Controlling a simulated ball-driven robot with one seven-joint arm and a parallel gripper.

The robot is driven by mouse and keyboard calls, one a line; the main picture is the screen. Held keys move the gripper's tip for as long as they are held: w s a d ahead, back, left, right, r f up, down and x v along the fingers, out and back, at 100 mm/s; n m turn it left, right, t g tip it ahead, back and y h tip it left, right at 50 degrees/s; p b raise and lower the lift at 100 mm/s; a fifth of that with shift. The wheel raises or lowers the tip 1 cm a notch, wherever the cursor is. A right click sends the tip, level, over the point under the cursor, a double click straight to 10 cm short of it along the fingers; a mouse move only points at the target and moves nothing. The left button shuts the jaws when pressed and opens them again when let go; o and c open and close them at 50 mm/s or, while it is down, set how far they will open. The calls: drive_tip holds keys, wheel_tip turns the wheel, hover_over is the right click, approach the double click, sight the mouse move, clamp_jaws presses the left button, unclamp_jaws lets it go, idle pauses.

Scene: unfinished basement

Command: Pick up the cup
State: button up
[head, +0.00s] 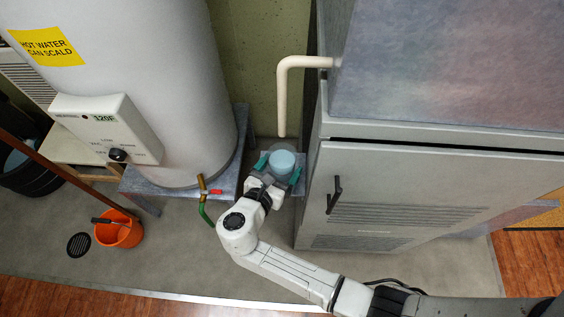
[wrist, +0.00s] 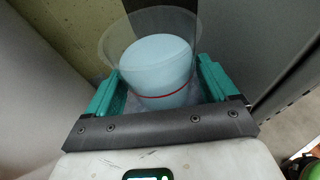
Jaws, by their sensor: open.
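A light blue, rounded cup (head: 282,160) sits in the gap between the water heater and the grey cabinet. In the wrist view the cup (wrist: 157,62) has a thin red line low on its side. A clear, wider vessel (wrist: 115,42) shows around and behind it; I cannot tell whether the cup is inside this vessel or in front of it. My gripper (head: 279,168) is open, with one teal finger on either side of the cup. The gripper also shows in the wrist view (wrist: 158,70). Whether the fingers touch the cup is unclear. The cup's base is partly hidden.
The white water heater (head: 150,85) on its grey stand is close on the left, with a brass valve and green hose (head: 205,205). The grey cabinet (head: 400,190) is close on the right. A white pipe (head: 282,95) hangs above. An orange bucket (head: 118,232) stands on the floor.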

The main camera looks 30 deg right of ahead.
drive_tip(key=shift+w+d+f, duration=0.2)
drive_tip(key=shift+w+d, duration=0.1)
drive_tip(key=shift+d, duration=0.25)
drive_tip(key=shift+c, duration=0.4)
drive_tip(key=c, duration=0.8)
drive_tip(key=shift+r, duration=0.1)
